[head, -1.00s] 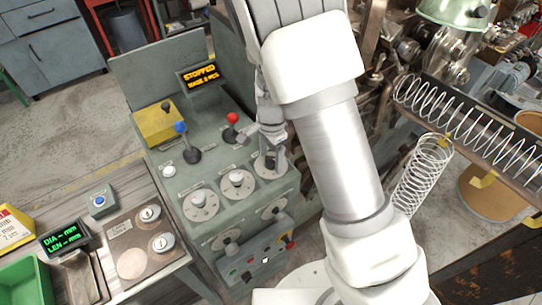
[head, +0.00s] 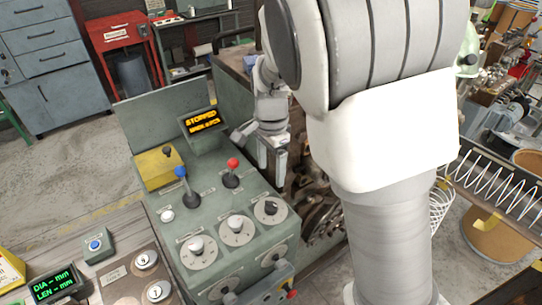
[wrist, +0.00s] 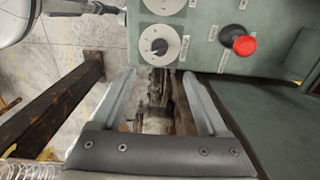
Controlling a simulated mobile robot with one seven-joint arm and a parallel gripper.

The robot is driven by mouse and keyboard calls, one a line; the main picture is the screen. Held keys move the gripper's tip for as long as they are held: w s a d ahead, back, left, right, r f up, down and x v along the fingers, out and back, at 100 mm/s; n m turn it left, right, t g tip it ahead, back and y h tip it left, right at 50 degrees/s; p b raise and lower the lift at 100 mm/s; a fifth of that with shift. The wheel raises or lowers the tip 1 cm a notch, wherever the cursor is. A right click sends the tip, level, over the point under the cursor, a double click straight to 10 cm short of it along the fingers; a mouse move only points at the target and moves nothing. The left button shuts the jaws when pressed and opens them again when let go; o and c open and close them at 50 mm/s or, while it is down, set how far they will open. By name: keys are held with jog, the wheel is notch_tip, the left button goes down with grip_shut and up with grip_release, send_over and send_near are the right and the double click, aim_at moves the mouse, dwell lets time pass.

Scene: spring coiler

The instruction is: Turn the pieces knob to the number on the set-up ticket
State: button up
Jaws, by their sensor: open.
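The green control panel (head: 212,213) carries a row of three round dials with knobs: a left dial (head: 198,252), a middle dial (head: 236,229) and a right dial (head: 270,208). Their labels are too small to read, so I cannot tell by text which is the pieces knob. One dial (wrist: 160,45) shows in the wrist view, just beyond my fingertips, with a dark pointer on its knob. My gripper (head: 272,155) is open and empty, above and behind the right dial. In the wrist view its fingers (wrist: 158,78) stand apart. No set-up ticket is clearly readable.
A display (head: 200,121) reads STOPPED with a made-pieces line. Blue (head: 181,172) and red (head: 233,164) levers stand behind the dials. A coil spring rack (head: 500,190) is at right.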

jog(key=shift+r, duration=1.95)
jog(key=s+d+r+n+t+b, duration=0.1)
jog(key=s+d+r+n+t, duration=0.1)
jog(key=s+d+n, duration=0.3)
jog(key=s+d+r+n+t+b, duration=0.2)
jog(key=s+d+r+n, duration=0.3)
jog(key=s, duration=0.9)
jog(key=shift+d+r+n+t, duration=0.2)
jog(key=shift+d+n+t, duration=0.5)
jog(key=shift+d, duration=0.85)
jog(key=shift+s, duration=0.1)
